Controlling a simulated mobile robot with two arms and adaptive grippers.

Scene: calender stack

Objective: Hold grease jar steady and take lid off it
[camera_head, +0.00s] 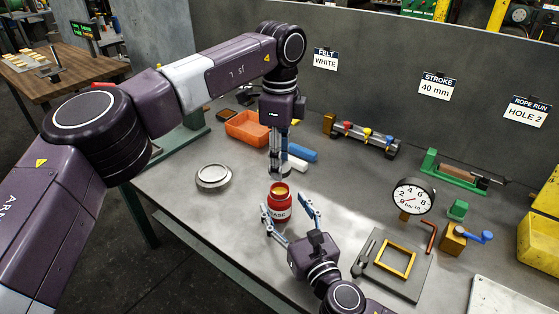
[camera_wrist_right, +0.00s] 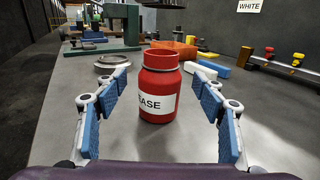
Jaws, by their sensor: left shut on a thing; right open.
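The red grease jar (camera_head: 280,208) stands upright on the grey bench, its white label partly readable. In the right wrist view the jar (camera_wrist_right: 160,82) is centred between the fingers. Its top looks open, with a yellowish inside in the head view. My right gripper (camera_head: 288,213) is open, its blue-padded fingers on either side of the jar with gaps between. My left gripper (camera_head: 276,176) points down just above and behind the jar's mouth. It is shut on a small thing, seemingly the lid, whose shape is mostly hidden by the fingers.
A round silver dish-like piece (camera_head: 213,178) lies left of the jar. An orange bin (camera_head: 247,128) and a blue block (camera_head: 301,153) are behind. A dial gauge (camera_head: 412,197) and a yellow frame (camera_head: 396,258) are to the right. Bare bench lies between the silver piece and the jar.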

